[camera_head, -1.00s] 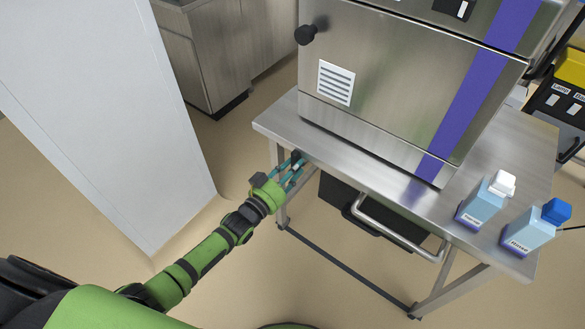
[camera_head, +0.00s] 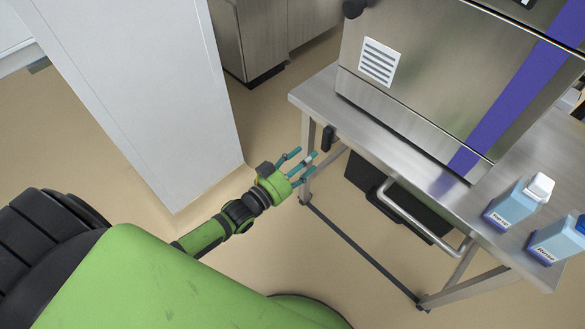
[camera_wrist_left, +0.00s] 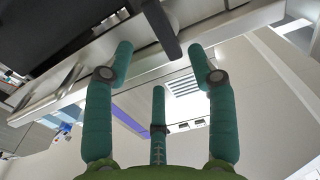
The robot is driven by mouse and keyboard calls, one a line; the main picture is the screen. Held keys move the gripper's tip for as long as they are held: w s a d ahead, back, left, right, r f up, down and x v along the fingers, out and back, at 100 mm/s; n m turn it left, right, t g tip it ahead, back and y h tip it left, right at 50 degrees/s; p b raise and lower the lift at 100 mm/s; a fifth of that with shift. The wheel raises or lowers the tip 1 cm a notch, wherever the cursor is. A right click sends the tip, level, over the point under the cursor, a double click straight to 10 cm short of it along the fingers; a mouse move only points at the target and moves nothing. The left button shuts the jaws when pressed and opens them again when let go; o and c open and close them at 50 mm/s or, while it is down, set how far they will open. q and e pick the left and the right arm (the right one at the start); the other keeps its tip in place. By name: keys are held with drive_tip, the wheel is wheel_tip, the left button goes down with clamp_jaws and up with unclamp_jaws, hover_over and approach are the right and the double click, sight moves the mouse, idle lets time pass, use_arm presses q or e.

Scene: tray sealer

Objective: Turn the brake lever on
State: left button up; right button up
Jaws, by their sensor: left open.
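The brake lever, a small black handle (camera_head: 328,138), hangs below the front left corner of the steel table, by its leg. It points down. In the left wrist view a dark bar, which looks like the same lever (camera_wrist_left: 161,28), shows at the top, beyond the fingertips. My left gripper (camera_head: 303,164) is open, its teal fingers spread and empty. It is just left of and below the lever in the head view, with a visible gap between them. Its fingers also show in the left wrist view (camera_wrist_left: 160,70). My right gripper is not in view.
A bent metal handle bar (camera_head: 420,220) sticks out from the table's front. A white panel (camera_head: 150,100) stands left of my arm. Open floor lies between.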

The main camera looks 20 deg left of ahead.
use_arm(q)
drive_tip(key=shift+v, duration=2.4)
drive_tip(key=s+a+f+n+g+y+p, duration=0.1)
drive_tip(key=s+a+f+g+y+p, duration=0.15)
drive_tip(key=s+f, duration=0.4)
drive_tip(key=s+a+f+g+y+p, duration=0.1)
drive_tip(key=s+f+g+y+p, duration=0.2)
drive_tip(key=f, duration=0.7)
drive_tip(key=s+f+g+p, duration=0.2)
drive_tip(key=s+f+g, duration=0.1)
drive_tip(key=s, duration=0.6)
drive_tip(key=s+f+g+p, duration=0.2)
drive_tip(key=s+f+g, duration=0.1)
drive_tip(key=s, duration=0.6)
drive_tip(key=s+f+g+p, duration=0.2)
drive_tip(key=s+f+g, duration=0.1)
drive_tip(key=s, duration=0.6)
drive_tip(key=shift+d+f+g+y, duration=0.35)
drive_tip(key=shift+d+g, duration=0.1)
drive_tip(key=shift+g, duration=0.3)
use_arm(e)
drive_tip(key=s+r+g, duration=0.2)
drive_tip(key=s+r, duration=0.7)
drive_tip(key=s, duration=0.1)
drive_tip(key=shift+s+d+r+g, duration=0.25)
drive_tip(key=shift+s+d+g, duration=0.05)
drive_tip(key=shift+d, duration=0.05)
use_arm(q)
drive_tip(key=shift+w, duration=0.1)
